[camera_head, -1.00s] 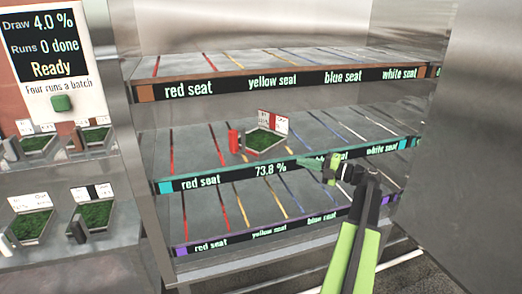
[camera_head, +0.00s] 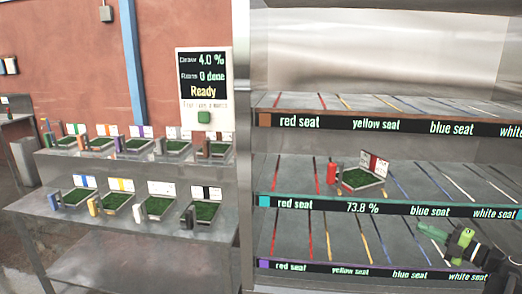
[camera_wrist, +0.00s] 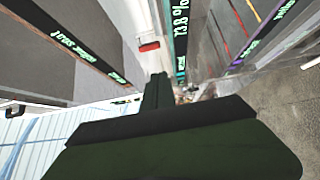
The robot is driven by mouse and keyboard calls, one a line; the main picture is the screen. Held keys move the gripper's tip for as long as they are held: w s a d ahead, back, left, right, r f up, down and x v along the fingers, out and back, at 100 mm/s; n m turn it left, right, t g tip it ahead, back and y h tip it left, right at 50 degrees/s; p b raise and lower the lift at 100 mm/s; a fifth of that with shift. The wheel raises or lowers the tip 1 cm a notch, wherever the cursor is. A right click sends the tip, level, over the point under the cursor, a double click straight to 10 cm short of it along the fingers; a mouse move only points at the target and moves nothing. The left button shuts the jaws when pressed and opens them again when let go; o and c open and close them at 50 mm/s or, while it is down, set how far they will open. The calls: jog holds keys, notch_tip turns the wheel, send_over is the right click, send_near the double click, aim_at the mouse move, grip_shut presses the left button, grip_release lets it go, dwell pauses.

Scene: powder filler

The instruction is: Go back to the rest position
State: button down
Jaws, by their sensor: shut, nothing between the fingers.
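My gripper (camera_head: 430,230) shows at the lower right in the head view, its green fingers pointing left in front of the lower part of the shelf rack. It is shut with nothing held. It is apart from the tray (camera_head: 360,178) of green material and the red cylinder (camera_head: 331,173) on the middle shelf. In the wrist view my gripper (camera_wrist: 158,92) is a dark shape pointing up the picture, with the shelf labels beyond it. My arm runs out of the head view at the right edge.
The shelf rack (camera_head: 300,121) has several labelled seats; its middle label reads 73.8 %. At left, a two-level bench (camera_head: 60,232) carries several green-filled trays with cylinders. A panel (camera_head: 203,88) reads Ready, 0 done. Floor shows at the right in the wrist view (camera_wrist: 285,110).

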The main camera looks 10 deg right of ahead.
jog(key=w+a+r+m+t+p, duration=0.15)
jog(key=w+a+r, duration=0.25)
jog(key=w+a, duration=0.85)
jog(key=w+a+r+m+t+p, duration=0.1)
jog(key=w+a+r+m, duration=0.45)
jog(key=a, duration=1.15)
jog(key=w+a+r+t+p, duration=0.1)
jog(key=w+a+r+t, duration=0.1)
jog(key=w+a, duration=1.1)
jog(key=s+a+f+m+g+h+p, duration=0.1)
jog(key=s+a+f+m+g+h, duration=0.15)
jog(key=f+m+g+h, duration=0.4)
jog(key=s+a+f+m+g+h, duration=0.25)
jog(key=f+m, duration=0.45)
jog(key=f, duration=0.4)
jog(key=s+a+f+g, duration=0.1)
jog(key=s+f+g, duration=0.3)
jog(key=s, duration=0.4)
jog(key=s+a+f+m+g+y, duration=0.1)
jog(key=s+a+f+g, duration=0.1)
jog(key=s+f+g, duration=0.2)
jog(key=s+a+f+m+g+y, duration=0.1)
jog(key=s+f+g, duration=0.3)
jog(key=s, duration=0.7)
jog(key=shift+s+a+f, duration=0.2)
jog(key=shift+s+f, duration=0.1)
jog(key=shift+f, duration=0.4)
